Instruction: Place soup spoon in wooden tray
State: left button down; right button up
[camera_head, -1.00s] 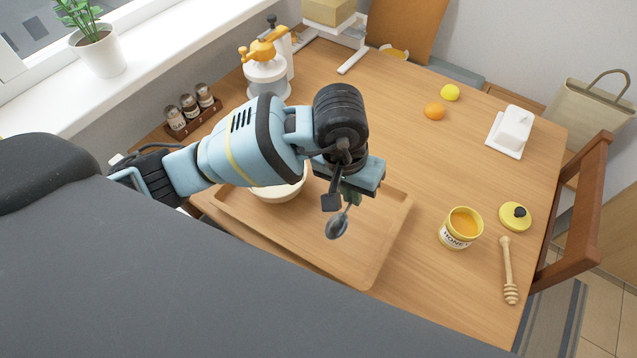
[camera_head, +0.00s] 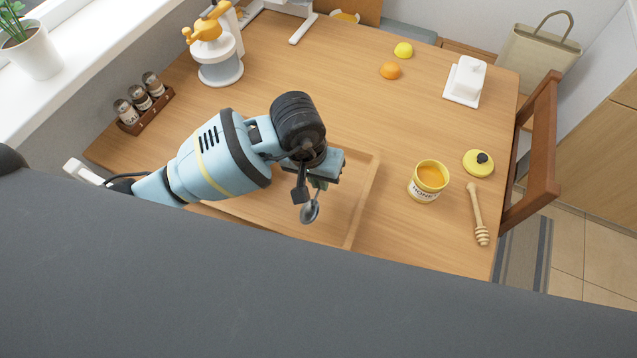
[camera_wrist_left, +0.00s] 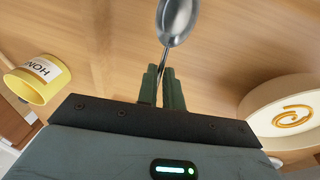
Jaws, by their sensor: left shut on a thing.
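The soup spoon (camera_head: 310,211) is a shiny metal spoon held by my left gripper (camera_head: 318,184), its bowl hanging below the fingers. In the left wrist view the spoon (camera_wrist_left: 177,20) stands out beyond the two green fingers of the left gripper (camera_wrist_left: 162,88), which are shut on its handle. The wooden tray (camera_head: 361,200) lies on the table under the left gripper and spoon, and my arm hides part of it. The spoon looks to be above the tray floor; the exact gap cannot be told. My right gripper is not in view.
A white bowl (camera_wrist_left: 285,110) shows in the left wrist view, hidden by my arm in the head view. An open honey jar (camera_head: 428,181) stands right of the tray, near a yellow lid (camera_head: 478,163) and a honey dipper (camera_head: 477,215). A spice rack (camera_head: 146,107) and juicer (camera_head: 218,60) stand left.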

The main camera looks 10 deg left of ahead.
pick_arm(q)
jog(key=shift+f, duration=1.5)
jog(key=c, duration=1.5)
grip_release()
jog(key=shift+c, duration=0.2)
notch_tip(320, 180, up, 12)
jog(key=s+a, duration=0.1)
jog(key=shift+a+p, duration=0.3)
jog(key=shift+a, duration=0.1)
jog(key=shift+r, duration=0.1)
